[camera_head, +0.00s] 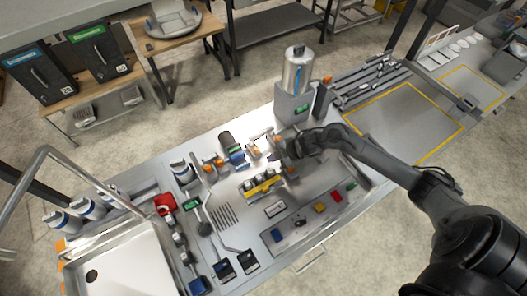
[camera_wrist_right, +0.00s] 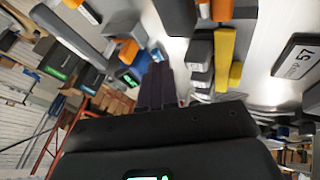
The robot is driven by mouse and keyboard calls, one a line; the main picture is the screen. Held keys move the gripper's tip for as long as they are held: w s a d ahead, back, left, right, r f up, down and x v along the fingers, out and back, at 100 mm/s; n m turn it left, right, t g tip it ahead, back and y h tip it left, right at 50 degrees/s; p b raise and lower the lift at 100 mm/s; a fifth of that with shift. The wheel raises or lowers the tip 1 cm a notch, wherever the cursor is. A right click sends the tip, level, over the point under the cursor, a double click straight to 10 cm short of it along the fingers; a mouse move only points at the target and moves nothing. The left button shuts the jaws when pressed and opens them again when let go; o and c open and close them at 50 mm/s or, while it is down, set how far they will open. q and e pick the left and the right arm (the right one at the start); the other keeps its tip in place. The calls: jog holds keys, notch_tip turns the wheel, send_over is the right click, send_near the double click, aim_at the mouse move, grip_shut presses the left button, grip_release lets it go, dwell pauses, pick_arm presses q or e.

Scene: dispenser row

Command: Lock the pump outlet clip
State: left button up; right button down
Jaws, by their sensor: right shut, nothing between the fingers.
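A small assembly with a dark cylinder (camera_head: 229,140), a blue part (camera_head: 237,158) and orange pieces (camera_head: 254,151) stands at the middle of the bench. I cannot tell which small piece is the pump outlet clip. My right gripper (camera_head: 273,157) is at the right end of this assembly, shut and empty. In the right wrist view its dark fingertips (camera_wrist_right: 160,72) lie together, between a blue part (camera_wrist_right: 141,60) and grey blocks (camera_wrist_right: 200,52). Whether they touch either cannot be told. An orange piece (camera_wrist_right: 129,52) is left of the fingertips. My left gripper is out of view.
A yellow block (camera_head: 263,187) with grey parts sits just in front of the gripper. A metal canister (camera_head: 297,70) on a grey stand is behind it. Coloured buttons line the front edge; a sink (camera_head: 110,272) is at left. The yellow-outlined area (camera_head: 405,122) is clear.

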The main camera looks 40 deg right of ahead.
aim_at(256, 155)
jog(key=x, duration=0.3)
jog(key=shift+w+a+f, duration=0.1)
jog(key=shift+a, duration=0.05)
jog(key=shift+w+d, duration=0.15)
jog(key=shift+w, duration=0.4)
jog(key=shift+w+d, duration=0.15)
jog(key=shift+w, duration=0.4)
jog(key=shift+w+d, duration=0.15)
jog(key=shift+w, duration=0.55)
